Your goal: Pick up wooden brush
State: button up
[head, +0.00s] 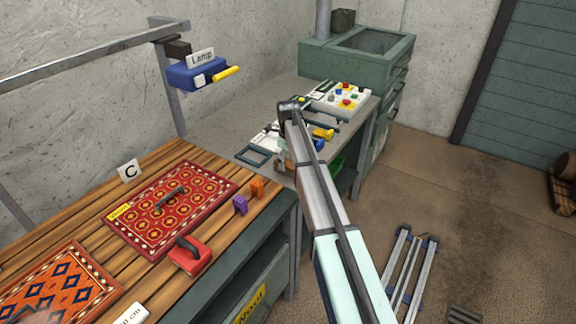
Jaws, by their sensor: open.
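My arm reaches from the lower right over the grey workbench (225,124), and my dark gripper (293,104) is at its far end. The fingers are small and hard to make out; nothing shows held in them. I cannot clearly pick out a wooden brush. A small brown thing (281,163) shows just left of my arm at the bench's front edge, partly hidden by the arm. A dark-handled tool (171,196) lies on the red patterned rug (145,222). A red block with a black handle (190,256) sits at that rug's front corner.
Orange (257,188) and purple (240,205) blocks stand right of the red rug on the slatted table. A button panel (345,98) and yellow-handled tool (322,134) are on the bench around my arm.

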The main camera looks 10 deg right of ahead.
aim_at(288, 162)
jog(key=shift+f, duration=1.15)
jog(key=c, duration=1.3)
jog(key=shift+r, duration=0.2)
notch_tip(288, 162, up, 20)
jog(key=b, duration=0.4)
jog(key=shift+f+b, duration=0.15)
jog(key=shift+b, duration=0.15)
jog(key=o, duration=0.5)
jog(key=c, duration=0.6)
jog(key=shift+c, duration=0.2)
